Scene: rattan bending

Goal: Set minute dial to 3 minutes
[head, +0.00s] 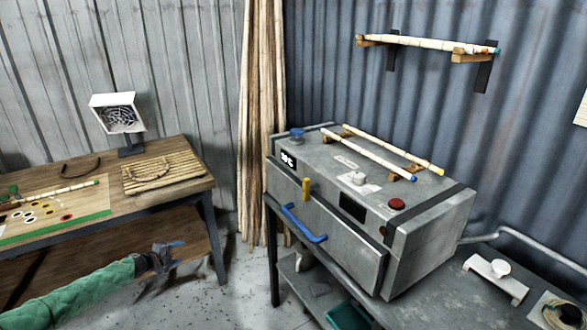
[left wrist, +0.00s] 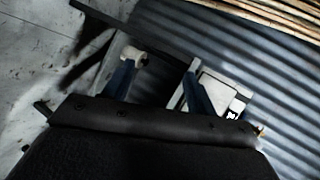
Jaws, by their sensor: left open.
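A pale round knob (head: 358,178), which looks like the minute dial, sits on a white plate on top of the grey metal steam box (head: 335,243). Its markings are too small to read. My left gripper (head: 168,254) is open and empty, low over the floor between the wooden table and the box, well to the left of the dial. In the left wrist view its two blue fingers (left wrist: 160,72) are spread, with no dial visible between them. My right gripper is not in view.
The box also carries a red button (head: 397,204), a dark display (head: 352,207), a blue handle (head: 304,224), a yellow lever (head: 306,189) and two rattan poles (head: 378,155). A wooden table (head: 185,192) stands left. Rattan poles (head: 262,110) lean behind. A white fixture (head: 496,276) sits right.

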